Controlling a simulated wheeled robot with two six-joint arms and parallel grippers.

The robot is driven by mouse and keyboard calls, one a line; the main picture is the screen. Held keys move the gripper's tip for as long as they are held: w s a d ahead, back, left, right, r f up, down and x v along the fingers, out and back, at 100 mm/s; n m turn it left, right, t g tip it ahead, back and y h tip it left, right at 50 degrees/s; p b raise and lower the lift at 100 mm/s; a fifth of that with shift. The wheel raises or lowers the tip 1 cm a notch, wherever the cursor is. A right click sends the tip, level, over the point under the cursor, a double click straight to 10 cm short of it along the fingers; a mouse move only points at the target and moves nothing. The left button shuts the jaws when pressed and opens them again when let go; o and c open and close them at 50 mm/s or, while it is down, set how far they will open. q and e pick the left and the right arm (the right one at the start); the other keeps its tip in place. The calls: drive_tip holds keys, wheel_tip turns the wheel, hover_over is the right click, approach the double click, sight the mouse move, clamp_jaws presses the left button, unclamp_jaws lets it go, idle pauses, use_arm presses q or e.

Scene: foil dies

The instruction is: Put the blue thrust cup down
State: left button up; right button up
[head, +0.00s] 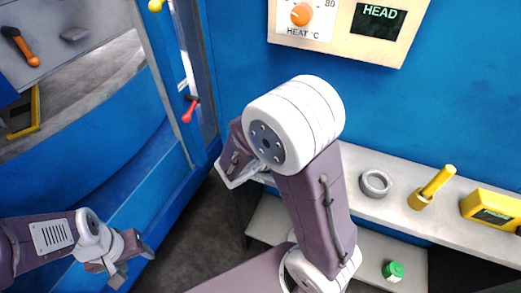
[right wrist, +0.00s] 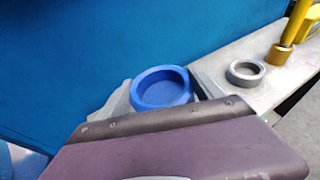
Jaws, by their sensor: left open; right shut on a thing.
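The blue thrust cup (right wrist: 162,88) is a round, shallow, open-topped cup, seen in the right wrist view. My right gripper (right wrist: 163,96) is shut on it, one finger on each side, and the cup's open top shows. The cup is beside the left part of the grey shelf (right wrist: 228,104); I cannot tell whether it touches the shelf. In the head view my right arm hides the cup, and only part of that gripper shows. My left gripper (head: 131,262) is open and empty at the lower left, far from the cup.
A grey ring (head: 375,183), a yellow-handled tool (head: 431,189) and a yellow meter (head: 492,208) stand along the shelf. A green-topped item (head: 393,271) sits on a lower shelf. The blue wall and heat panel (head: 345,28) rise behind. A red-handled lever (head: 189,110) is at left.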

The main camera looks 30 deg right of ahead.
drive_tip(key=w+a+f, duration=0.1)
drive_tip(key=w+f, duration=0.1)
drive_tip(key=w, duration=0.1)
drive_tip(key=w+a+f, duration=0.2)
drive_tip(key=w, duration=0.2)
drive_tip(key=w+a+f, duration=0.1)
drive_tip(key=w+f, duration=0.2)
drive_tip(key=shift+w+a, duration=0.4)
wheel_tip(320, 180, down, 3)
drive_tip(key=shift+s+f, duration=0.1)
drive_tip(key=shift+f, duration=0.45)
drive_tip(key=shift+f+b, duration=0.1)
drive_tip(key=shift+b, duration=0.2)
drive_tip(key=o, duration=1.7)
